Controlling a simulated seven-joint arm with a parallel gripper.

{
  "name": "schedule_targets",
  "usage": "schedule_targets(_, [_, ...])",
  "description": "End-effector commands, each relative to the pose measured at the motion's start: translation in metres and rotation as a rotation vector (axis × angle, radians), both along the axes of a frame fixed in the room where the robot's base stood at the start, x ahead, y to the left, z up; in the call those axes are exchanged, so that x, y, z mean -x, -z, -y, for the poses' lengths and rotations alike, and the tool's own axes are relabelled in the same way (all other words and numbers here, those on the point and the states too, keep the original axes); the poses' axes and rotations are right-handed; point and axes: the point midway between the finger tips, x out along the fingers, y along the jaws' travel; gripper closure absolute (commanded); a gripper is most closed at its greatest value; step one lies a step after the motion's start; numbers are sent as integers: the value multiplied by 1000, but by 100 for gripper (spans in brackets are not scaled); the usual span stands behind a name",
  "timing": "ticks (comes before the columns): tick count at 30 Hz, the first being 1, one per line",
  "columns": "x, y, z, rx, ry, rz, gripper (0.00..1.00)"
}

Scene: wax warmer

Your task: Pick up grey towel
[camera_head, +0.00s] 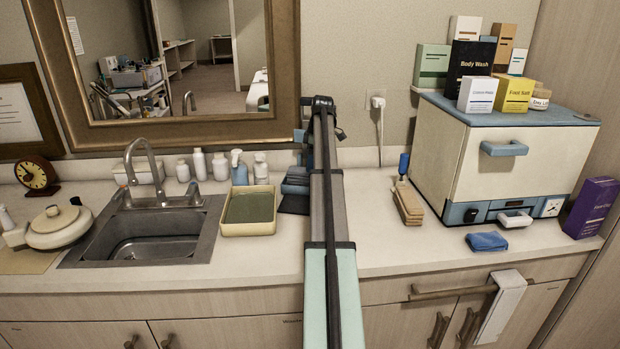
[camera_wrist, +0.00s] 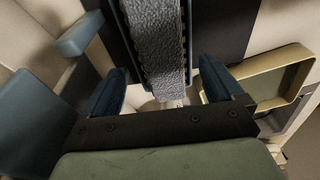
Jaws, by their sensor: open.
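In the wrist view, a grey textured strip (camera_wrist: 155,35), which looks like the grey towel, lies on top of something with dark blue edges. My gripper (camera_wrist: 160,75) is open, its two blue fingers on either side of the strip's near end. I cannot tell whether they touch it or how far above it they are. In the head view, my arm hides the strip and most of my gripper. A blue folded stack (camera_head: 294,184) shows just left of my arm, on a dark mat (camera_head: 293,205).
A cream tray (camera_head: 248,231) with a green inside stands close beside the mat; it also shows in the wrist view (camera_wrist: 303,57). The sink (camera_head: 155,239) is further left. Wooden brushes (camera_head: 408,203), a blue cloth (camera_head: 487,241) and a white warmer (camera_head: 515,160) are on the right.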

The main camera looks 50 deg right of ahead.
Motion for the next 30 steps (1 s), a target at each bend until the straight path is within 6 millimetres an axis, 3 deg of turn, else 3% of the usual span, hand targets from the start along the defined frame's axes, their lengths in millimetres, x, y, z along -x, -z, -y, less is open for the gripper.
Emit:
schedule_targets(15, [-7, 50, -5, 0, 0, 0, 6])
schedule_targets(22, [-8, 51, -5, 0, 0, 0, 6])
schedule_targets(30, [-8, 51, -5, 0, 0, 0, 31])
